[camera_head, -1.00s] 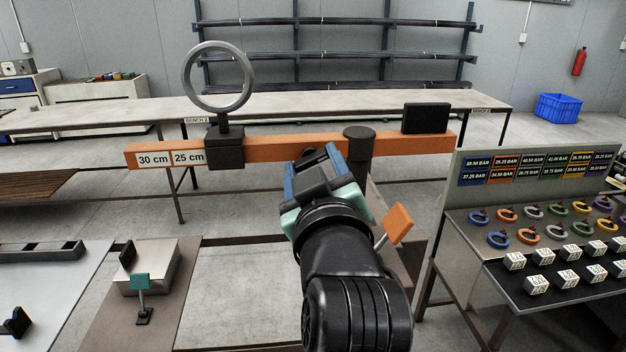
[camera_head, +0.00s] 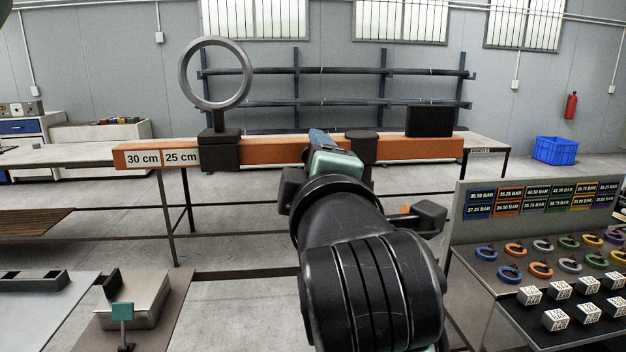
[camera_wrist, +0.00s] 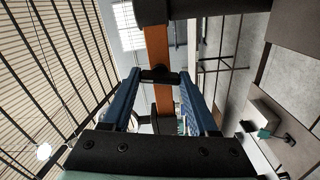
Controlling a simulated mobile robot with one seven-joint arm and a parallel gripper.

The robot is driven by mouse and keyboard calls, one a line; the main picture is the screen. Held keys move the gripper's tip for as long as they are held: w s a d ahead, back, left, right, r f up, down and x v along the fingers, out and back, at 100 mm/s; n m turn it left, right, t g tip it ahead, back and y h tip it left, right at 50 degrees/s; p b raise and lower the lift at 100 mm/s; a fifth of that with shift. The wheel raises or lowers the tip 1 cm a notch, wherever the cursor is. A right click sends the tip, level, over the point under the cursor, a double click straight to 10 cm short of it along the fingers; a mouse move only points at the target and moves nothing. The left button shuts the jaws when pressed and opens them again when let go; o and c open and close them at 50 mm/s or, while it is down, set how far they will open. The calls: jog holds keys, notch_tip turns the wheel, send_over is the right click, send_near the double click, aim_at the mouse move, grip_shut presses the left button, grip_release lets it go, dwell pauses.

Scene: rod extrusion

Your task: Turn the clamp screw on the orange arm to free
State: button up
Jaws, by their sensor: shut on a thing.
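The orange arm (camera_head: 275,152) is a level beam across the head view, with "30 cm" and "25 cm" labels at its left end. A black block (camera_head: 220,152) with a grey ring sits on it near the labels, and a black post (camera_head: 363,150) stands right of my gripper. My gripper (camera_head: 322,138) is in front of the beam. In the wrist view its blue fingers (camera_wrist: 160,82) are on either side of a dark crosspiece, apparently the clamp screw (camera_wrist: 160,74), in front of the orange arm (camera_wrist: 157,45). My gripper hides the screw in the head view.
A black box (camera_head: 428,121) sits on the arm's right end. A sloped rack (camera_head: 480,270) with coloured rings and white labelled cubes stands at right. A small metal block (camera_head: 140,305) with a teal flag (camera_head: 122,311) is at lower left.

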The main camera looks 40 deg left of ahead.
jog(key=shift+f+n+b, duration=0.1)
jog(key=shift+n+b, duration=0.6)
jog(key=shift+n, duration=0.5)
jog(key=o, duration=1.4)
jog(key=b+v, duration=0.2)
jog(key=v, duration=1.1)
jog(key=shift+a, duration=0.1)
